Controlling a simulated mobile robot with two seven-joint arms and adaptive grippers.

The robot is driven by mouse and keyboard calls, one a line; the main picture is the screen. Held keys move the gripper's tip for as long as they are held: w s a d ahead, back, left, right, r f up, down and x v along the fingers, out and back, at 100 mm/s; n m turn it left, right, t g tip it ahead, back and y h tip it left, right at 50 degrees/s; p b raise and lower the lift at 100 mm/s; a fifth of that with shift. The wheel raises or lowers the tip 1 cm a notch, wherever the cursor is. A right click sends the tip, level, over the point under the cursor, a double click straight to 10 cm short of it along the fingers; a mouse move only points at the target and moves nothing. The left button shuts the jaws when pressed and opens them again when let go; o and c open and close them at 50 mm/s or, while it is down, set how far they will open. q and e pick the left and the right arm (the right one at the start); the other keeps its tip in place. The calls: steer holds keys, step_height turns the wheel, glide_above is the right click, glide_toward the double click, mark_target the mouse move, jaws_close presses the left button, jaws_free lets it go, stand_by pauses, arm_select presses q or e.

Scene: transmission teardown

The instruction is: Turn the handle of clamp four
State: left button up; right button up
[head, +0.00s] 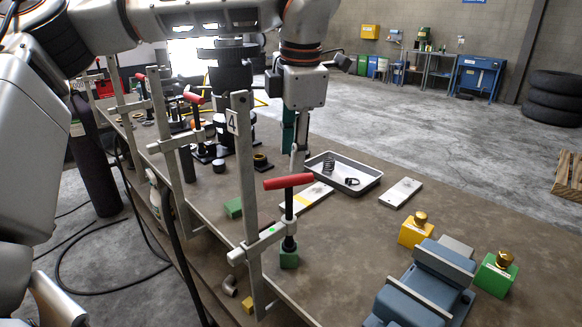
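Clamp four has a tall grey bar (243,170) with a "4" label and stands upright at the table's near left edge. Its red handle (289,181) lies crosswise on top of a dark vertical screw (289,215). A green pad (289,259) sits at the screw's foot. My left gripper (298,160) points down, its fingertips showing just above and behind the red handle in the picture. I see no contact with the handle, and the depth gap is hard to judge. The fingers show edge-on, so their opening is unclear. My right gripper is not in view.
More clamps with red handles (193,98) line the left edge. A shallow tray (345,172) with small parts and a pale plate (400,193) lie behind. A blue vise-like fixture (433,276), a yellow block (416,234) and a green block (495,275) stand at right. Mid-table right is clear.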

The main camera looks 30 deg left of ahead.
arm_select(q)
step_height(320, 180, up, 6)
steer(key=shift+s+d, duration=0.4)
steer(key=shift+s, duration=0.05)
stand_by(0.3)
